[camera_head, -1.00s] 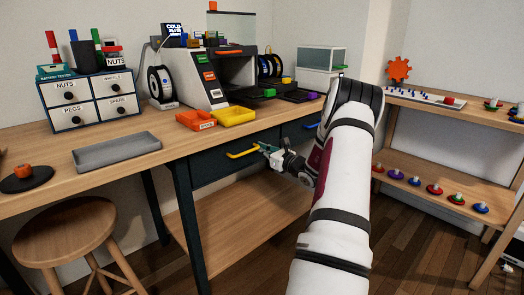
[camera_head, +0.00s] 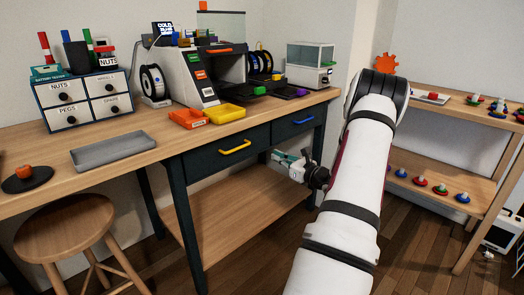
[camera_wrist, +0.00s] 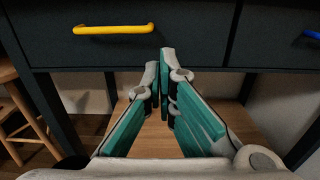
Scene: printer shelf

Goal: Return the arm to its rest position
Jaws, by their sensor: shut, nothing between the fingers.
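My gripper (camera_head: 280,156) is shut and empty, in front of the right part of the workbench, just below drawer height. In the wrist view its two teal-sided fingers (camera_wrist: 159,82) meet at the tips with nothing between them. It is apart from the yellow-handled drawer (camera_head: 228,155), which looks closed; its yellow handle (camera_wrist: 113,29) shows at the upper left of the wrist view. My white arm (camera_head: 352,185) reaches from the bottom of the head view up to a bent elbow, and the gripper hangs to its left.
The blue-handled drawer (camera_head: 298,122) is right of the yellow-handled one. The bench's lower shelf (camera_head: 245,222) is bare. A wooden stool (camera_head: 62,229) stands at left. The wooden rack (camera_head: 450,184) with coloured pieces stands at right, close to my elbow. Dark floor is open between bench and rack.

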